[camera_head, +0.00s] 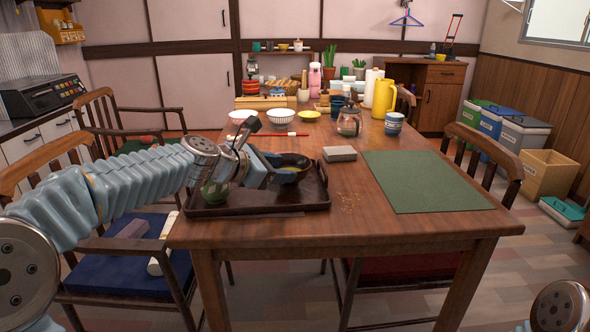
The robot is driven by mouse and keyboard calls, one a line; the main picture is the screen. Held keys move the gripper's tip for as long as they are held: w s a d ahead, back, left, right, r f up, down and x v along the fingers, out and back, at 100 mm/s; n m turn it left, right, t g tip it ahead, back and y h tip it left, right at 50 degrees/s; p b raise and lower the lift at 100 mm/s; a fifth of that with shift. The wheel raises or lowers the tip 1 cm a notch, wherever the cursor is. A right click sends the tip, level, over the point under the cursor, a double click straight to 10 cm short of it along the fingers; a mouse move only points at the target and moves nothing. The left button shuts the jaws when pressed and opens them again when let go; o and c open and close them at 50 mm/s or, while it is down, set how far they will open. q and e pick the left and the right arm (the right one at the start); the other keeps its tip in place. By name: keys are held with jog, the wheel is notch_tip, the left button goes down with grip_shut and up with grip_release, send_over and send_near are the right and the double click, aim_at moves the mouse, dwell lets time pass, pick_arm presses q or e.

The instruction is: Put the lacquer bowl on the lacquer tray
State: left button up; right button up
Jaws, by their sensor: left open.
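The dark lacquer tray (318,196) lies near the front left of the wooden table. A dark bowl (293,160), apparently the lacquer bowl, is at the tray's back right part, over or on it; I cannot tell if it rests fully. A green rounded vessel (215,192) stands at the tray's left end, partly behind my arm. My left gripper (268,166) is open above the tray, right beside the dark bowl's left side. Its fingers are small and partly hidden, so contact with the bowl is unclear. My right gripper is out of view.
A green mat (425,181) covers the table's right side. A grey block (339,154) lies behind the tray. A glass pot (349,122), white bowl (280,118), blue cup (393,124) and yellow bottle (384,98) stand farther back. The table's front edge is clear.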

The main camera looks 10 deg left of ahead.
pick_arm(q)
jog(key=shift+v, duration=2.05)
